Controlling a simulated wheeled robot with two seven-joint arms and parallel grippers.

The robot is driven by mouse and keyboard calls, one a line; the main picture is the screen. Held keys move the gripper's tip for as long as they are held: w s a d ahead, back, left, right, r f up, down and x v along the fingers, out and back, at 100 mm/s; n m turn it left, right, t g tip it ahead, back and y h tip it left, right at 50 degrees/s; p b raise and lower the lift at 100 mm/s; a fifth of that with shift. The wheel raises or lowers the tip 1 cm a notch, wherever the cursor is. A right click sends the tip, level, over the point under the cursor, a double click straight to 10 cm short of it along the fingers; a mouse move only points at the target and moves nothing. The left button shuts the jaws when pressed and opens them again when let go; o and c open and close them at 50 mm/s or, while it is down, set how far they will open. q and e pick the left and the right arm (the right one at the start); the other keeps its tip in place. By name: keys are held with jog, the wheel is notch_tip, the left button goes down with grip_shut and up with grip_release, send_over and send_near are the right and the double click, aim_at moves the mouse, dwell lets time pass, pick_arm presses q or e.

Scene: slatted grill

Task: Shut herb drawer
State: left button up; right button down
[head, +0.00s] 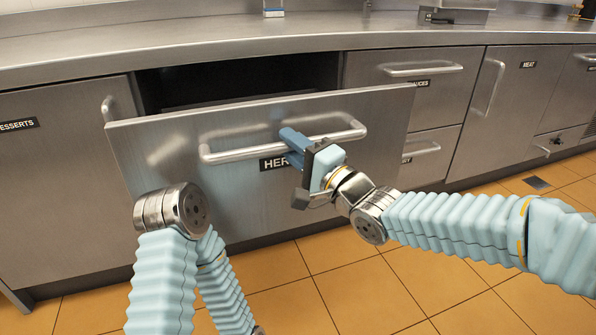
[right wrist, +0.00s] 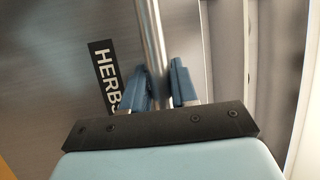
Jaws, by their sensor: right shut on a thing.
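The herb drawer (head: 180,150) is pulled part way out, with a dark gap behind its front panel. A "HERBS" label (right wrist: 107,75) shows beside its handle in the right wrist view; in the head view my gripper partly covers it. My right gripper (head: 291,140) is shut on the drawer's bar handle (head: 235,152), right of the handle's middle. In the right wrist view the blue fingers (right wrist: 160,88) sit on both sides of the bar. My left arm shows at lower left in the head view, but its gripper is not in view.
A steel counter (head: 200,42) runs above the drawer. A desserts cabinet (head: 50,170) stands at left; a sauces drawer (head: 420,75) and a meat cabinet door (head: 520,100) stand at right, all closed. The tiled floor (head: 310,285) in front is clear.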

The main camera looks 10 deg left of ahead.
aim_at(280, 128)
jog(key=shift+w+a+p, duration=0.35)
jog(key=shift+w+a, duration=0.2)
jog(key=shift+w, duration=0.3)
jog(key=shift+w+a+p, duration=0.3)
jog(key=shift+w+a, duration=0.25)
jog(key=shift+w, duration=0.25)
jog(key=shift+w+a+p, duration=0.45)
jog(key=shift+w+a, duration=0.1)
jog(key=shift+w, duration=0.3)
jog(key=shift+w+a+p, duration=0.45)
jog(key=shift+w+a, duration=0.1)
jog(key=shift+w, duration=0.3)
